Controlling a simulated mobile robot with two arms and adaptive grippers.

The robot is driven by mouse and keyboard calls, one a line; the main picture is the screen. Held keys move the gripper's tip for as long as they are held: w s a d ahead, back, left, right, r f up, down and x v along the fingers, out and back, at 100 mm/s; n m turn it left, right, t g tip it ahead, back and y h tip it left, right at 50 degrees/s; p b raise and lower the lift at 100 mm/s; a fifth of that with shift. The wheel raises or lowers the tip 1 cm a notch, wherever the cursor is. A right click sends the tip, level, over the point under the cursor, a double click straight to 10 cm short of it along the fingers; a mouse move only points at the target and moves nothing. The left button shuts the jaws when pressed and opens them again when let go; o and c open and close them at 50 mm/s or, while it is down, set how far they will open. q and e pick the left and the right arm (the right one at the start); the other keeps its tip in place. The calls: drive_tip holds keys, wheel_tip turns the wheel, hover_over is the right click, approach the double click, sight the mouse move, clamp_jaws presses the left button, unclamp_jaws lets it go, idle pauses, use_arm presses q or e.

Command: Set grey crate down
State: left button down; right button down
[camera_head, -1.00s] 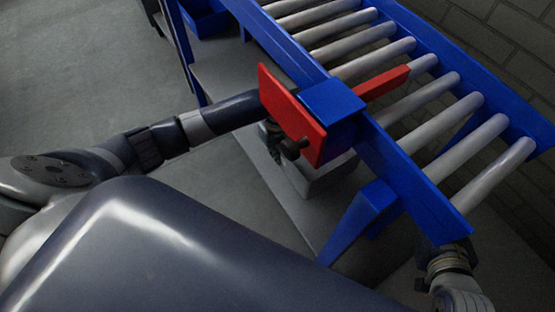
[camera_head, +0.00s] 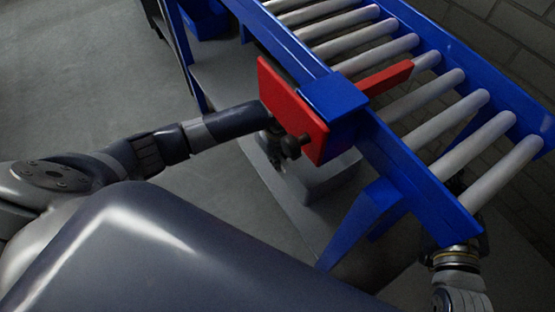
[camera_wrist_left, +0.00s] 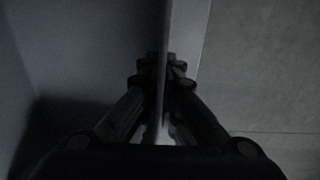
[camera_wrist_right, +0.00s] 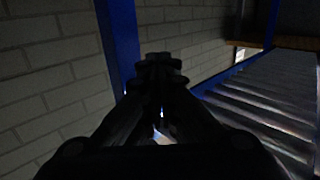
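The grey crate (camera_head: 335,183) is partly visible below the near side of the conveyor; the red plate and blue bracket hide much of it. My left gripper (camera_head: 277,158) is beside it, under the red plate. In the left wrist view its fingers (camera_wrist_left: 163,72) are closed on both sides of a thin upright grey wall, which looks like the crate's wall. I cannot tell whether the crate's bottom touches anything. My right gripper is largely hidden behind the conveyor's near end in the head view. In the right wrist view its fingers (camera_wrist_right: 160,68) are together, with nothing seen between them.
A blue conveyor with grey rollers (camera_head: 455,150) runs along the right. A red plate (camera_head: 290,110) and a blue bracket (camera_head: 335,96) sit on its near rail. A slanted blue leg (camera_head: 360,220) stands below. A brick wall (camera_head: 510,35) is behind. Floor at left is clear.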

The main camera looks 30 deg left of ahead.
use_arm(q)
drive_tip(key=c, duration=2.2)
unclamp_jaws()
drive_tip(key=o, duration=0.4)
